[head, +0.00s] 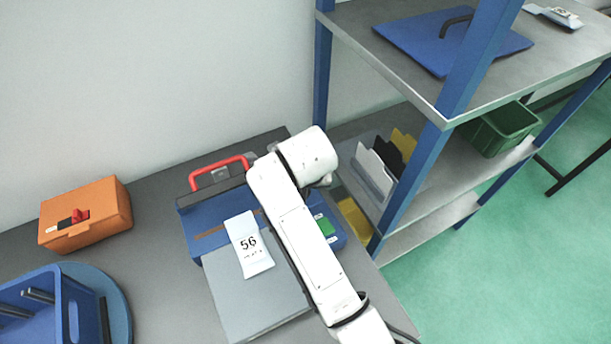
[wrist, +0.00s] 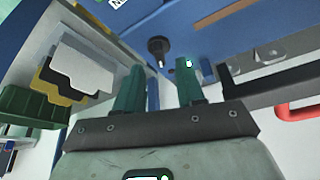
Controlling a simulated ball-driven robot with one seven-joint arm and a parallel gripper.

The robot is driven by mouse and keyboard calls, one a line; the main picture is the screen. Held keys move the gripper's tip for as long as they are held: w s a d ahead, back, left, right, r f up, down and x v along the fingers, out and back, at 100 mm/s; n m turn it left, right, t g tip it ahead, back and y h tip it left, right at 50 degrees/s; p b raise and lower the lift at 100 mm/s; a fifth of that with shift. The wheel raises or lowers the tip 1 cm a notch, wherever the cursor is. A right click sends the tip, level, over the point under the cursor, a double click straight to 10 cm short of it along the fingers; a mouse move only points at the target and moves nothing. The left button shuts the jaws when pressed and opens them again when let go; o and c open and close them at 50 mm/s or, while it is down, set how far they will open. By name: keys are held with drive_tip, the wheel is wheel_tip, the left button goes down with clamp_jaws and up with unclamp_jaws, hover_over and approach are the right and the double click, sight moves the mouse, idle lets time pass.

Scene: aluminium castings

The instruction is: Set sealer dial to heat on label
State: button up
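The sealer (head: 205,215) is a blue machine with a red handle (head: 215,168) on the bench; its blue body also fills the top of the wrist view (wrist: 215,25). A white label (head: 249,245) reading "56", with smaller unreadable print below, lies at its front. A black dial (wrist: 158,46) with a pale pointer mark shows in the wrist view; in the head view my arm hides it. My gripper (wrist: 160,82) has two teal fingers, open and apart, with nothing between them. The dial is seen beyond the fingertips, in line with the gap. The dial's scale is not readable.
An orange box (head: 88,218) with a red switch stands at left, above a blue crate (head: 40,300) on a round blue base. A metal shelf with blue posts (head: 405,185) stands close at right, holding file dividers (head: 372,175) and a green bin (head: 497,130).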

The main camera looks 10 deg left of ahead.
drive_tip(key=v, duration=0.7)
drive_tip(key=shift+b, duration=0.35)
drive_tip(key=shift+r, duration=0.1)
